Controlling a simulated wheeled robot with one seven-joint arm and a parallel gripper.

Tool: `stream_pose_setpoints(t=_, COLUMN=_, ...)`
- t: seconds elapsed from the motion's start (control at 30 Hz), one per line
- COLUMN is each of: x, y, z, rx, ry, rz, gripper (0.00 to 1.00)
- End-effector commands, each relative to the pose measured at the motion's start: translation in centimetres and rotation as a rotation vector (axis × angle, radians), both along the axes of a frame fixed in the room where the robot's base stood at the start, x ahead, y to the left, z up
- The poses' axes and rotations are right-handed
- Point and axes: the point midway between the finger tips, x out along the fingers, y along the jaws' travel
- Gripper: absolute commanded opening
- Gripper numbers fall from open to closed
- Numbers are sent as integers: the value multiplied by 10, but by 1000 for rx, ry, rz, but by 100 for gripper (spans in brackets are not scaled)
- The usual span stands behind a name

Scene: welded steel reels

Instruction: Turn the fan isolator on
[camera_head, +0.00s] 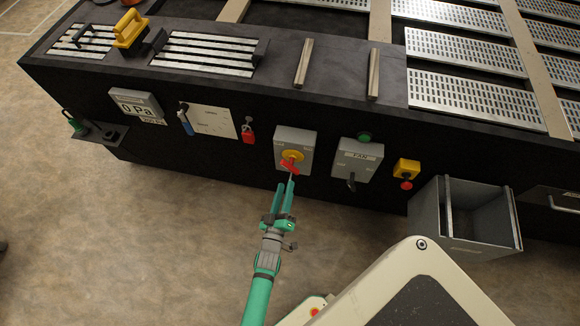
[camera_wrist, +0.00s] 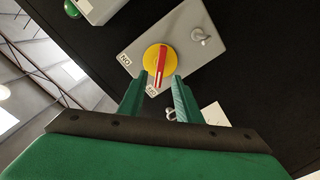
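The isolator is a grey box (camera_head: 309,141) on the black front panel, with a yellow disc (camera_head: 289,156) and a red handle (camera_head: 289,167). In the wrist view the red handle (camera_wrist: 161,63) lies along the disc (camera_wrist: 149,57), with its lower end toward the OFF label (camera_wrist: 151,91). The ON label (camera_wrist: 125,60) is to its left. My gripper (camera_head: 289,181) is in front of the handle. In the wrist view its fingers (camera_wrist: 160,80) are apart, one on either side of the handle's lower end. Contact cannot be told.
A grey FAN box (camera_head: 357,158) with a black lever (camera_head: 351,182) is to the right, under a green lamp (camera_head: 365,137). Further right are a yellow box with a red button (camera_head: 406,170) and an open grey bin (camera_head: 480,248). A red padlock (camera_head: 248,135) hangs to the left.

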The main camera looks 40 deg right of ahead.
Motion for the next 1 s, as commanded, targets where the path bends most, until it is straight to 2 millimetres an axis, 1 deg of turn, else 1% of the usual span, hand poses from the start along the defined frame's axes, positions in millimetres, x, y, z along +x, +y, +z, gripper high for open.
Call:
stream_pose_setpoints(t=0.23, x=26, y=-32, z=1, rx=-1, ry=-1, rz=-1, gripper=31)
stream_pose_setpoints(t=0.47, x=46, y=-57, z=0, rx=-1, ry=0, rz=-1, gripper=31)
stream_pose_setpoints(t=0.6, x=55, y=-65, z=1, rx=1, ry=-2, rz=0, gripper=31)
stream_pose_setpoints(t=0.73, x=60, y=-70, z=0, rx=2, ry=-1, rz=1, gripper=31)
stream_pose_setpoints(t=1.0, x=63, y=-73, z=0, rx=2, ry=-1, rz=1, gripper=31)
